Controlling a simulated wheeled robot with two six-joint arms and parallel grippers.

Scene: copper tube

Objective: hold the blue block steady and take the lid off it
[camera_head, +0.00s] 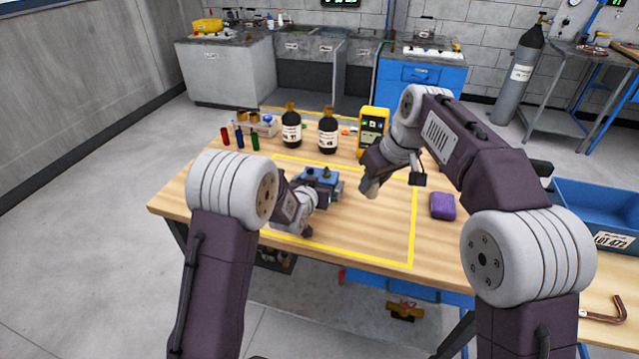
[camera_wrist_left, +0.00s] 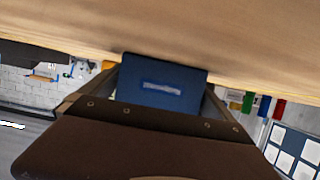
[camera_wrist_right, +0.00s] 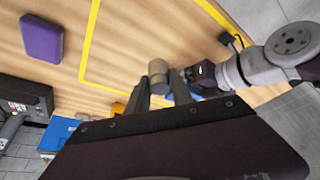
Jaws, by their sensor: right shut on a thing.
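The blue block (camera_head: 321,176) is on the wooden table inside the yellow outline, with small knobs on its upper side. My left gripper (camera_head: 325,190) is at the block. In the left wrist view the blue block (camera_wrist_left: 162,85) fills the space between the two fingers, which lie along its sides. My right gripper (camera_wrist_right: 160,88) is shut on a short grey cylinder, apparently the lid (camera_wrist_right: 157,70). In the head view my right gripper (camera_head: 370,187) is to the right of the block, with a clear gap between them.
A purple sponge-like block (camera_head: 443,206) lies on the right. Two dark bottles (camera_head: 291,130), a yellow meter (camera_head: 373,130) and small coloured vials (camera_head: 240,138) stand at the back. A blue bin (camera_head: 597,205) is at far right. The outlined area's right part is clear.

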